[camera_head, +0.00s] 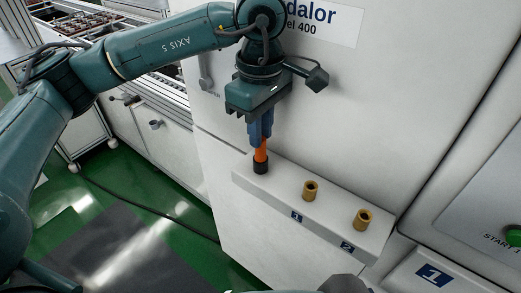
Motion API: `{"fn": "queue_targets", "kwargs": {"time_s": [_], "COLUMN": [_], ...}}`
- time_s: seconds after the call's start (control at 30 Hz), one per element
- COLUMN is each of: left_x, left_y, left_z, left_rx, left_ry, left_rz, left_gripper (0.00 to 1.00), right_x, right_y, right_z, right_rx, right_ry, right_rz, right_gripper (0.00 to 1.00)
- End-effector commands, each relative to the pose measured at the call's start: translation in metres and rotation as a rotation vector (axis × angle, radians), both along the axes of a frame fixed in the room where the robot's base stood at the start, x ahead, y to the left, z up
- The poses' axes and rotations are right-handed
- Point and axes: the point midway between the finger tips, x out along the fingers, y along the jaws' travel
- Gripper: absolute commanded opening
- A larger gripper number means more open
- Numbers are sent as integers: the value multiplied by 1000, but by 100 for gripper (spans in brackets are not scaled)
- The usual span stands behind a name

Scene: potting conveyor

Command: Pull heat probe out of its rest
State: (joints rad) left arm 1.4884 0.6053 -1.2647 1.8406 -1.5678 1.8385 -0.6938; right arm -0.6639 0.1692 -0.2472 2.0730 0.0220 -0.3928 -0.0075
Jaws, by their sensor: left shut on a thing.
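The heat probe (260,154) has an orange shaft and a black lower end. It stands upright at the left end of a white ledge (275,200) on the machine front. My left gripper (261,133) points down from above with its blue fingers shut on the upper part of the probe. The black end meets the ledge top, and I cannot tell whether it is the probe's tip or part of the rest. My right gripper cannot be made out.
Two brass sockets, one (310,190) above label 1 and one (362,220) above label 2, stand up from the ledge to the right. The white machine wall (400,90) rises close behind. A green button (514,237) is at the far right. A cable lies on the green floor.

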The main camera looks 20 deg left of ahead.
Motion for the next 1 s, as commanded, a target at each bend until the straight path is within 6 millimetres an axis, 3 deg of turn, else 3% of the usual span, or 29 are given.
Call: {"fn": "queue_targets", "kwargs": {"time_s": [1.0], "left_x": [0], "left_y": [0], "left_z": [34], "left_rx": [0], "left_ry": [-1], "left_rz": [0], "left_gripper": [0], "right_x": [-3], "right_y": [0], "right_z": [14], "right_rx": [1], "right_ry": [7], "right_rz": [-1], "right_gripper": [36]}}
